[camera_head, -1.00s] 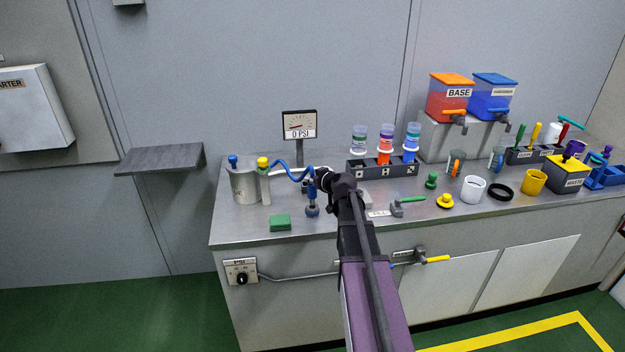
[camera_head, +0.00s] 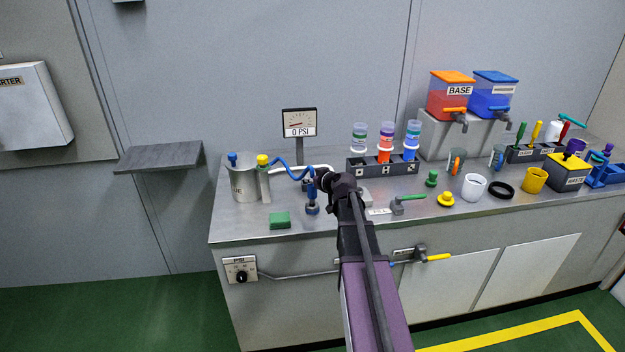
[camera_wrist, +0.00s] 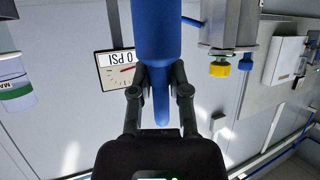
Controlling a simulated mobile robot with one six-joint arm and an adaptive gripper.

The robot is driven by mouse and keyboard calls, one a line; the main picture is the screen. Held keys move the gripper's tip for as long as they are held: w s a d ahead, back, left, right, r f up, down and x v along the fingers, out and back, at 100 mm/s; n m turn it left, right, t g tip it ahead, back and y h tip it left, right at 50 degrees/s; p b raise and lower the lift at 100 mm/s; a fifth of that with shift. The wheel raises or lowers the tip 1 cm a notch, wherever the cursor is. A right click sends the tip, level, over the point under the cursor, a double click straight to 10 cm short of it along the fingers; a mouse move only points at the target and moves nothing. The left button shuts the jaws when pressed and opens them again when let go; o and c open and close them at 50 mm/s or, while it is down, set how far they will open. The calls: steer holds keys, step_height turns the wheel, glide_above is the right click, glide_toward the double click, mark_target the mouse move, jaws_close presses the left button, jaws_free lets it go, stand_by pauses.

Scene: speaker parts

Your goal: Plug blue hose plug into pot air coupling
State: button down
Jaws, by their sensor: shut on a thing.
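The blue hose plug (camera_head: 312,190) is upright near the table's front left, with a rounded lower end at or just above the tabletop. My gripper (camera_head: 322,181) is at its right side. In the wrist view my gripper (camera_wrist: 160,84) is shut on the plug's narrow part, and the wide blue body (camera_wrist: 157,30) fills the top. A blue hose (camera_head: 288,168) curves from the plug toward the pot. The grey metal pot (camera_head: 243,184) stands to the left, apart from the plug, with a blue piece and a yellow-topped post (camera_head: 263,163) beside it. I cannot make out the air coupling.
A pressure gauge (camera_head: 299,123) reading 0 PSI stands behind the plug. A green block (camera_head: 280,220) lies in front. Bare tabletop shows between pot and green block.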

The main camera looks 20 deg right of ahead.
mark_target(312, 186)
steer(key=shift+f+b, duration=1.5)
steer(key=shift+f, duration=0.1)
steer(key=c, duration=0.5)
jaws_free()
steer(key=shift+r, duration=0.15)
step_height(312, 186, up, 10)
steer(key=p, duration=1)
steer(key=shift+s+d+f+b, duration=0.2)
steer(key=shift+s+d, duration=0.15)
steer(key=shift+d, duration=0.75)
steer(key=shift+s+d+f+b, duration=0.15)
steer(key=shift+s+d, duration=0.2)
steer(key=shift+d, duration=0.75)
steer(key=shift+s+d+f+b, duration=0.2)
steer(key=shift+s+d, duration=0.15)
steer(key=shift+d, duration=0.75)
steer(key=shift+a, duration=0.1)
